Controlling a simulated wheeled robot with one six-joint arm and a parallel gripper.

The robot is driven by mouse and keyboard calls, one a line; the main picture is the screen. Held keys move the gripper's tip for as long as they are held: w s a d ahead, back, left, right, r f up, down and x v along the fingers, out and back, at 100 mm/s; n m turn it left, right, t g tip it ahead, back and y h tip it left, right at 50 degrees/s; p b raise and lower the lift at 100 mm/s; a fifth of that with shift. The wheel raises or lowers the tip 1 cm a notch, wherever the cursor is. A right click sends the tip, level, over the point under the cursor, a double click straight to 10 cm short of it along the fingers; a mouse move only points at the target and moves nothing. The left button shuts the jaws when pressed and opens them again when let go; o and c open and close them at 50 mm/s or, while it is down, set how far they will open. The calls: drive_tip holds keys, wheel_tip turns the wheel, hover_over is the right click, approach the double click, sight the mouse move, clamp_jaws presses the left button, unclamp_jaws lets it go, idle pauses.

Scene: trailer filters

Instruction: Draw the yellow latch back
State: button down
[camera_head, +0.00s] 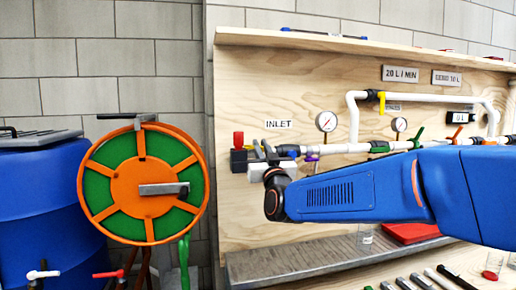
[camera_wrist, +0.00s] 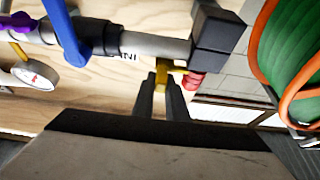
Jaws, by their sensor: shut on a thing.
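The yellow latch (camera_wrist: 160,80) shows in the wrist view, below the grey inlet pipe and beside its black end block (camera_wrist: 216,38). My gripper (camera_wrist: 163,88) has its two dark fingers shut on the latch, one on each side of it. In the head view my gripper (camera_head: 262,152) is at the inlet end of the pipework, just right of the black block (camera_head: 239,160) with a red part on top. The latch itself cannot be made out there.
A blue-handled valve (camera_wrist: 68,35) and a gauge (camera_wrist: 35,74) lie along the pipe. The hose reel (camera_head: 128,183) and blue barrel (camera_head: 40,200) stand to the left. Several tools (camera_head: 425,280) lie on the bench below. Another yellow handle (camera_head: 376,96) is on the upper white pipe.

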drive_tip(key=c, duration=2.1)
unclamp_jaws()
drive_tip(key=shift+d, duration=0.15)
drive_tip(key=shift+o, duration=0.3)
drive_tip(key=shift+d, duration=0.15)
drive_tip(key=v, duration=1.7)
drive_tip(key=shift+s+f, duration=0.1)
drive_tip(key=shift+f, duration=0.05)
